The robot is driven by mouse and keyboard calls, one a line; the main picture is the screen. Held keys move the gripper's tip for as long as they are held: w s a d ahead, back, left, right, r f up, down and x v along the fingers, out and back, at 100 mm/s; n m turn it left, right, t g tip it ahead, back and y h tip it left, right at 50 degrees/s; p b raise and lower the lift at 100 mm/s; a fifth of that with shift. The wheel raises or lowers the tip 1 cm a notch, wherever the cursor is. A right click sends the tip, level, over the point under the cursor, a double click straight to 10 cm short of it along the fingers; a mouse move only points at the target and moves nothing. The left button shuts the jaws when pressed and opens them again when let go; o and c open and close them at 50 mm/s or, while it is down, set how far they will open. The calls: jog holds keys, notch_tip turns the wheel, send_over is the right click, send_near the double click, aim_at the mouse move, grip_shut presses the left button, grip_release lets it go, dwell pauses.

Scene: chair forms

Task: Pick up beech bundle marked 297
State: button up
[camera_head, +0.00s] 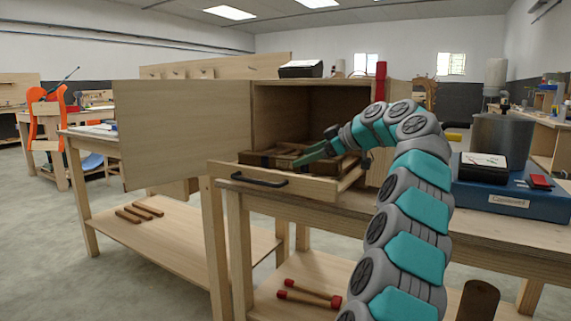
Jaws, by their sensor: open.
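Brown wooden pieces, seemingly a strapped bundle (262,159), lie in the pulled-out tray (290,184) of an open wooden cabinet (300,108). No number can be read, so I cannot tell whether this is the beech bundle marked 297. My gripper (306,158), with green fingers, reaches into the tray from the right. It is over or against the wooden pieces; contact cannot be told. The jaws are open, and part of the tray's contents is hidden behind the fingers and the tray front.
The cabinet door (185,130) stands wide open on the left. The tray front has a black handle (258,180). A blue case (515,195) stands on the bench at right. Red-headed tools (310,293) and short wooden bars (138,213) lie on lower shelves.

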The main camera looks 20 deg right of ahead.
aim_at(293, 158)
jog(key=x, duration=0.5)
jog(key=shift+w+a+r+p, duration=0.1)
jog(key=shift+a+r+p, duration=0.2)
jog(key=shift+a+r, duration=0.1)
grip_shut()
